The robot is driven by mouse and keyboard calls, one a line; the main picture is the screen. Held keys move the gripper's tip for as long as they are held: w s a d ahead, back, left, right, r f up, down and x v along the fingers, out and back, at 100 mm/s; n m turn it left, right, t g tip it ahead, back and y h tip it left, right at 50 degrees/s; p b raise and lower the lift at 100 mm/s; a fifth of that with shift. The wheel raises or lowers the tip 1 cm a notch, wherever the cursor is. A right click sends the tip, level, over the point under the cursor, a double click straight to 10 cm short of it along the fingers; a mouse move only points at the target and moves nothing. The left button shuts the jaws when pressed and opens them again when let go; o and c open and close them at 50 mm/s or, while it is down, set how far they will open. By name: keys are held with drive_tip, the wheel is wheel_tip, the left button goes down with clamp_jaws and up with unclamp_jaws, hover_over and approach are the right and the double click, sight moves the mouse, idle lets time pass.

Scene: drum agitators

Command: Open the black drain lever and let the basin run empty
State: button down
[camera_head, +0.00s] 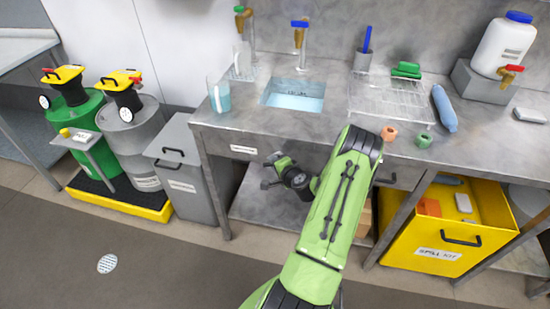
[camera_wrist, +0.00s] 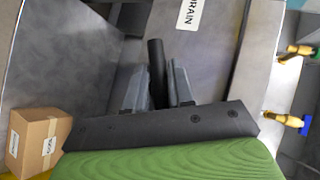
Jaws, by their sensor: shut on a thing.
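The basin (camera_head: 295,87) is sunk in the grey counter and holds pale blue water. A white label reading DRAIN (camera_wrist: 190,12) is on the counter front, and a small white label (camera_head: 243,149) shows there in the head view. The black drain lever (camera_wrist: 156,68) stands up between my two grey fingers in the wrist view. My gripper (camera_wrist: 157,88) is shut on it. In the head view my gripper (camera_head: 271,170) is below the counter's front edge, left of my green arm. There the lever is hard to make out against the gripper.
Two faucets, one with a blue handle (camera_head: 299,23) and one with a green handle (camera_head: 242,11), stand behind the basin. A clear jug (camera_head: 219,95) is left of it. A grey bin (camera_head: 185,170) and yellow spill bin (camera_head: 440,252) flank the legs. A cardboard box (camera_wrist: 37,142) sits below.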

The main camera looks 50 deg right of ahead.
drive_tip(key=n+g+p, duration=0.1)
drive_tip(key=g+p, duration=0.1)
drive_tip(key=p, duration=0.1)
drive_tip(key=shift+r+n+g+h, duration=0.25)
drive_tip(key=shift+n+g+h, duration=0.05)
drive_tip(key=shift+n+g, duration=0.1)
drive_tip(key=shift+w+f+n+g+p, duration=0.15)
drive_tip(key=shift+n+g+p, duration=0.5)
drive_tip(key=shift+g, duration=0.35)
drive_tip(key=shift+f+n+g+h+b, duration=0.25)
drive_tip(key=shift+n+g+h+b, duration=0.45)
drive_tip(key=shift+g, duration=0.5)
drive_tip(key=shift+s+n+g+h+b, duration=0.25)
drive_tip(key=shift+n+g+h+b, duration=0.3)
drive_tip(key=shift+g+b, duration=0.9)
drive_tip(key=shift+s, duration=0.1)
drive_tip(key=c, duration=1.1)
unclamp_jaws()
